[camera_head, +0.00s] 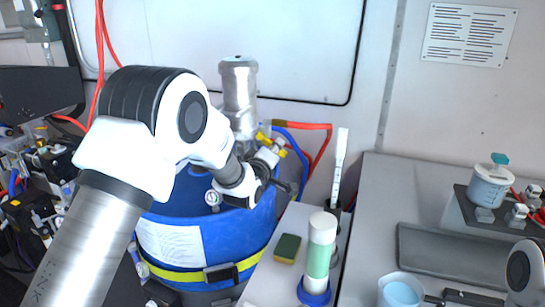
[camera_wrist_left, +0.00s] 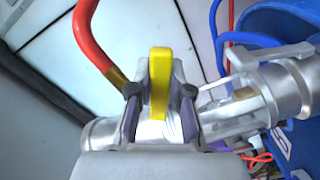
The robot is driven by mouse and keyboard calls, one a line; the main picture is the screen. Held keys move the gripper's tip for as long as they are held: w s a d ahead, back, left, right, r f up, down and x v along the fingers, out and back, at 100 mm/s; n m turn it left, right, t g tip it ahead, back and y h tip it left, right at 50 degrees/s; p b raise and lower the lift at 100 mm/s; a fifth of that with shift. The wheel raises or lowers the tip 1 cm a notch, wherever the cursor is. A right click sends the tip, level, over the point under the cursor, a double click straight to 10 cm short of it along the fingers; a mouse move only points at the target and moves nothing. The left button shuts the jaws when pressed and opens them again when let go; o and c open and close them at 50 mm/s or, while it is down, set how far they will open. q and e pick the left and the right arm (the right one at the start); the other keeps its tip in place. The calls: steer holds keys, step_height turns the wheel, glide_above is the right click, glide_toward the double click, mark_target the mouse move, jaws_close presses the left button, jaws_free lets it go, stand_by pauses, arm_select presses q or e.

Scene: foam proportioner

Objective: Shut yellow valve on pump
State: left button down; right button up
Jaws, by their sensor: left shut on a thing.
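The yellow valve handle (camera_wrist_left: 159,75) stands up between the two fingers of my left gripper (camera_wrist_left: 160,93) in the left wrist view. The fingers are shut on it, one on each side. Below it lies the silver valve body, with a brass coupling on the left. In the head view my left gripper (camera_head: 268,152) is beside the silver pump (camera_head: 239,85), and a bit of the yellow handle (camera_head: 263,138) shows there. My arm hides part of the pump and valve.
The pump stands in a blue drum (camera_head: 207,237) with a yellow strap. A red hose (camera_head: 305,126) and a blue hose run by the valve. A grey bench at right holds a white-green bottle (camera_head: 320,250), a sponge (camera_head: 288,248) and a cup (camera_head: 401,290).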

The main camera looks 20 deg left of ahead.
arm_select(q)
steer(key=n, duration=0.1)
steer(key=r+n, duration=0.1)
steer(key=shift+d+n+b, duration=0.3)
steer(key=shift+n+b, duration=0.1)
steer(key=shift+r+n+b, duration=0.2)
steer(key=shift+r+n, duration=0.25)
steer(key=shift+n, duration=0.35)
steer(key=shift+r+n+b, duration=0.15)
steer(key=shift+r+n, duration=0.25)
steer(key=shift+n, duration=0.4)
steer(key=c, duration=1.3)
jaws_free()
steer(key=shift+c, duration=0.2)
steer(key=shift+w+d, duration=0.1)
steer(key=shift+f, duration=0.1)
steer(key=s, duration=1.2)
steer(key=shift+a, duration=0.2)
